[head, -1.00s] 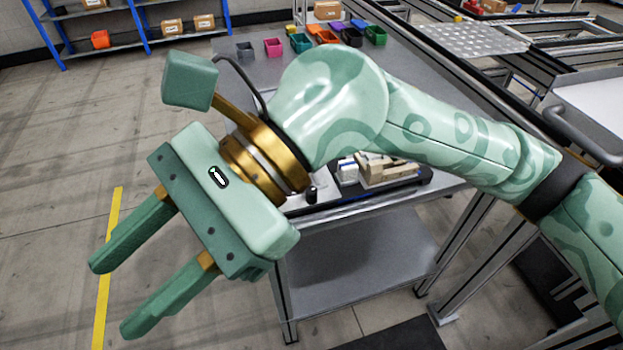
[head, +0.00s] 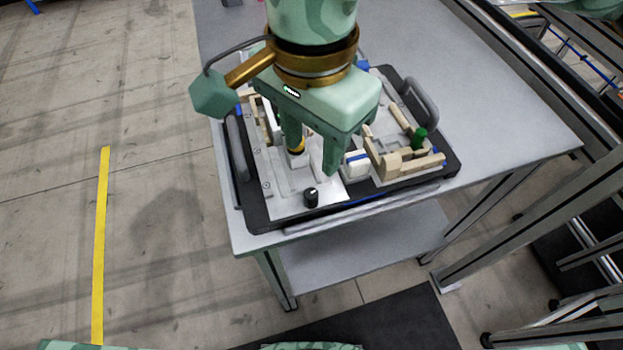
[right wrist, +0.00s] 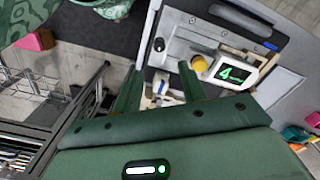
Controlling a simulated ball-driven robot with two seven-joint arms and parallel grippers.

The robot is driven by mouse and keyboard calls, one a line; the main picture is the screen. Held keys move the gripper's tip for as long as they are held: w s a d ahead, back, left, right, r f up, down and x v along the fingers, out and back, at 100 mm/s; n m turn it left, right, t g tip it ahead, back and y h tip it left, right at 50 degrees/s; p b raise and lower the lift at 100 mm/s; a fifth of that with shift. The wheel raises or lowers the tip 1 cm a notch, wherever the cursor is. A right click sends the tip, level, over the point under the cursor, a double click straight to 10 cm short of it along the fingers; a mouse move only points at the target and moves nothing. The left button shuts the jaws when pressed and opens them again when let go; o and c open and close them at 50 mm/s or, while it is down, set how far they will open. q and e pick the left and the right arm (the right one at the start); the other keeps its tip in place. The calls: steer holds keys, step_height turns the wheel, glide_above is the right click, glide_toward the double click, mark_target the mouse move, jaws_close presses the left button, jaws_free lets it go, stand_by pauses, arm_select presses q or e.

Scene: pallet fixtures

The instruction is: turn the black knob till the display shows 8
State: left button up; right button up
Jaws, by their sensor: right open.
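The black knob (head: 311,197) stands on the light plate near the front edge of a black tray (head: 262,213). It also shows in the right wrist view (right wrist: 159,45), between and beyond the fingertips. The display (right wrist: 229,73) shows a green 4 in the right wrist view; in the head view my gripper hides it. My right gripper (head: 314,160) is open and empty, pointing down over the plate, apart from the knob and behind it in the head view. Its fingers also show in the right wrist view (right wrist: 159,70). My left gripper is not in view.
A yellow round part (right wrist: 199,64) sits beside the display. Wooden blocks (head: 397,162), a green peg (head: 419,137) and a white-and-blue block (head: 357,162) stand on the tray's right side. Tray handles (head: 421,100) rise at its sides. The grey table (head: 500,130) is clear to the right.

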mark_target(311, 193)
step_height(311, 193, down, 9)
steer(key=shift+f+b, duration=0.1)
steer(key=shift+b, duration=1.1)
steer(key=shift+f, duration=0.25)
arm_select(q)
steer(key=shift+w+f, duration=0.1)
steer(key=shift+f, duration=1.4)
arm_select(e)
steer(key=shift+s+f, duration=0.1)
jaws_close()
